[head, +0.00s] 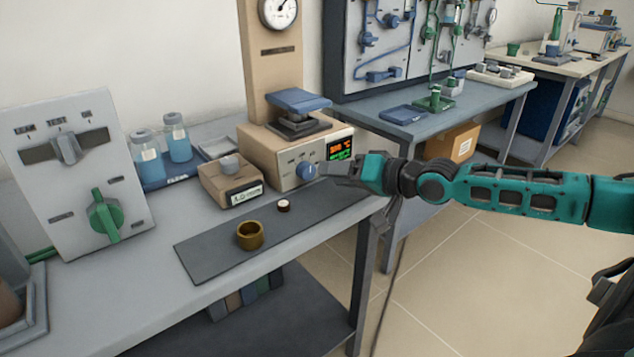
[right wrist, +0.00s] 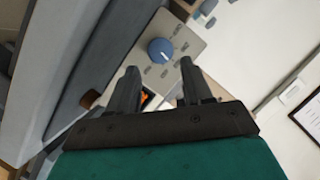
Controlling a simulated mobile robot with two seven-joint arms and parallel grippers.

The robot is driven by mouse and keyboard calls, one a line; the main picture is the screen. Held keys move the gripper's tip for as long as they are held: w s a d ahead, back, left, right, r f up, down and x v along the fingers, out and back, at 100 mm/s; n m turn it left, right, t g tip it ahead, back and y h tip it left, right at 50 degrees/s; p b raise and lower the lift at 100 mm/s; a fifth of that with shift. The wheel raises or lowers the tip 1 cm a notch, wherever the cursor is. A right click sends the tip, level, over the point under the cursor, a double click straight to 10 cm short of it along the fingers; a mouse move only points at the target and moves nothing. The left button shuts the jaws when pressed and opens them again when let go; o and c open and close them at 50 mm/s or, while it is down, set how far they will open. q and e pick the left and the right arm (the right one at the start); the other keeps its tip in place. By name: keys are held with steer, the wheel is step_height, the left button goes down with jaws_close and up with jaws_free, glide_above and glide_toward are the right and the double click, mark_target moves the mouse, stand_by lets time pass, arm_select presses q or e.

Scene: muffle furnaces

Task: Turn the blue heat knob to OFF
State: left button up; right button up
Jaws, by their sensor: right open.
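The blue heat knob (head: 306,171) is on the front panel of a beige unit (head: 262,150) with a lit display (head: 340,148). In the right wrist view the round blue knob (right wrist: 161,50) shows ahead of and between the fingertips, on a pale panel with small markings too small to read. My right gripper (head: 328,178) reaches in from the right, close to the knob and in front of the panel. Its two fingers (right wrist: 160,78) are open and empty, and I see no contact with the knob. My left gripper is in neither view.
A dark mat (head: 205,262) with a brass cup (head: 250,235) and a small white-topped piece (head: 284,205) lies in front of the unit. A small beige box (head: 230,182) stands left of the knob. A panel with a green knob (head: 105,215) stands farther left.

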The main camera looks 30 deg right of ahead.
mark_target(310, 172)
steer(key=shift+b+x, duration=0.85)
steer(key=shift+x, duration=1.95)
steer(key=c, duration=0.8)
